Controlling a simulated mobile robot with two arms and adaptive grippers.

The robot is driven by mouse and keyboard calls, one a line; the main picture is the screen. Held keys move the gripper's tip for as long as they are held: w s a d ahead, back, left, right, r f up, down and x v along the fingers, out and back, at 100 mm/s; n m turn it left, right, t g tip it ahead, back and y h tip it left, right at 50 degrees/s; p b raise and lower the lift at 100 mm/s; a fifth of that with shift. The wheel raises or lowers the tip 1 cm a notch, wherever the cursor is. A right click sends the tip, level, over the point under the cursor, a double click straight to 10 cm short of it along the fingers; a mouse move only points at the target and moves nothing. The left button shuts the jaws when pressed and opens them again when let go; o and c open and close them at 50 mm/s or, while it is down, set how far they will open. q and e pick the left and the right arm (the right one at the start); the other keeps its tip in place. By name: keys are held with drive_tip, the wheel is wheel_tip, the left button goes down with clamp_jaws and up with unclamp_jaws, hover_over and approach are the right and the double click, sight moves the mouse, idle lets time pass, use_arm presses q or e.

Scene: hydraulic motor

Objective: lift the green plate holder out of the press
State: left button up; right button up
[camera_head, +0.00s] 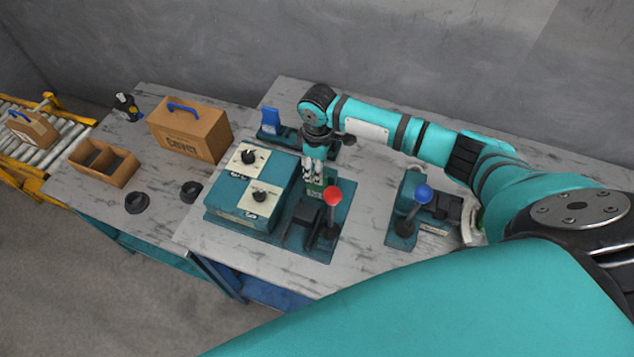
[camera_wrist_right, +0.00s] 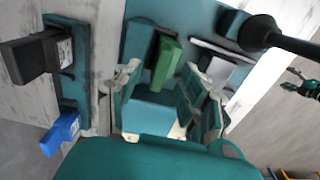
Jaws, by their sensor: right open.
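The green plate holder (camera_wrist_right: 165,62) stands in the press in the right wrist view. In the head view only a bit of green (camera_head: 330,180) shows beside my gripper. The press (camera_head: 318,232), with a red-knobbed lever, stands on a teal base at the middle of the bench. My right gripper (camera_head: 314,178) is over the press, pointing down. In the wrist view its fingers (camera_wrist_right: 162,92) are apart, one on each side of the holder's line, with nothing held between them. A small dark and teal shape (camera_wrist_right: 302,85) at the wrist view's right edge looks like my left gripper; its jaws are too small to judge.
A teal control box (camera_head: 228,198) with two dials stands left of the press. A blue-knobbed press (camera_head: 415,205) is to the right. A blue-handled fixture (camera_head: 271,122) is behind. A cardboard box (camera_head: 190,130) and divided tray (camera_head: 106,163) are on the left bench.

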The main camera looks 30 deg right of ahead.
drive_tip(key=shift+f, duration=1.3)
clamp_jaws()
